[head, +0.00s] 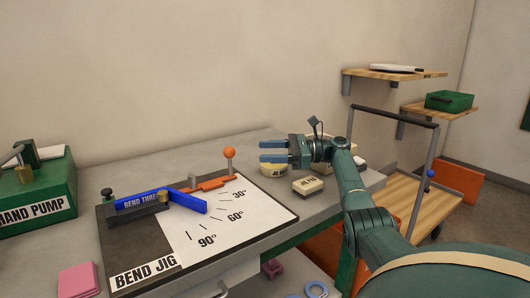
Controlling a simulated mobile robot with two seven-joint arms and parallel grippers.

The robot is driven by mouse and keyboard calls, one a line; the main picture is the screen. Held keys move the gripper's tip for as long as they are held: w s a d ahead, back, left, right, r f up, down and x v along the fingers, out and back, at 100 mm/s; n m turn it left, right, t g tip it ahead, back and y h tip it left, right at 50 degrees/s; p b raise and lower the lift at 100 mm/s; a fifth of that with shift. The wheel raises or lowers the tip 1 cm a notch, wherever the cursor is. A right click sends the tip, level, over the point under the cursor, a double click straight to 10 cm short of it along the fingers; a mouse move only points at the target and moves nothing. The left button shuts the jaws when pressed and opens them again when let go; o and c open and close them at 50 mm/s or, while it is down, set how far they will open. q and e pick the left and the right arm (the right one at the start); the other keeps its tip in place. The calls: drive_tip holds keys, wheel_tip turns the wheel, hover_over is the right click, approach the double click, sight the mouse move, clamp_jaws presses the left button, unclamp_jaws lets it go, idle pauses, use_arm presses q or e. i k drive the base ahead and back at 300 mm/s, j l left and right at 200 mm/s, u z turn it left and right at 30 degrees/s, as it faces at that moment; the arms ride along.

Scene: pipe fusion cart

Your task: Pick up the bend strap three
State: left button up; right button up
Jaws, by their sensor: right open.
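The blue bend strap three (187,200), lettered "BEND THREE", lies on the bend jig (151,246). Its lettered part sits at a dark block and a black knob. Its other end angles toward the front right over the jig's printed angle scale. My right gripper (262,151) is open, with its fingers pointing left. It is above the back right of the bench, to the right of the strap and apart from it, with nothing seen between its fingers. My left gripper is not in view.
A small labelled block (308,185) and a pale bin (279,171) are near my right gripper. The green hand pump (38,203) and pink pads (78,280) are at left. A cart stands at right.

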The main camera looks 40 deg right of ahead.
sight(134, 200)
drive_tip(key=k, duration=1)
